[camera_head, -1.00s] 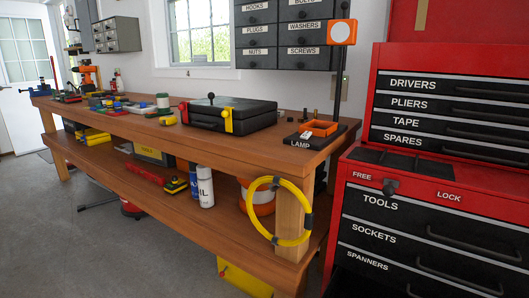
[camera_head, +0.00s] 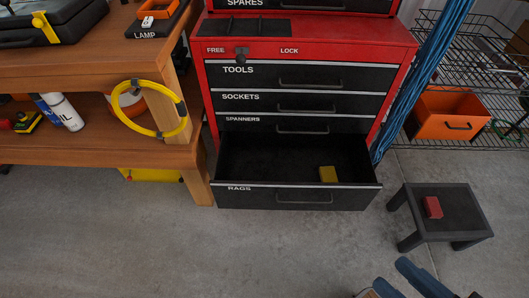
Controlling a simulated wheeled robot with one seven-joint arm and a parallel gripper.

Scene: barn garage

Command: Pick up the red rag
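A small red block-like folded cloth, the red rag (camera_head: 433,207), lies on top of a low dark grey stool (camera_head: 462,218) at the lower right, left of the middle of the stool's top. Nothing touches the rag from above. Dark blue parts of my arm show at the bottom edge, below the stool and apart from the rag. I make out no gripper fingertips there.
A red tool chest (camera_head: 305,40) has its bottom drawer, labelled RAGS (camera_head: 300,196), open, with a yellow folded item (camera_head: 328,174) inside. A wire shelf with an orange bin (camera_head: 450,114) stands behind the stool. A workbench (camera_head: 90,72) is left. Concrete floor is clear in front.

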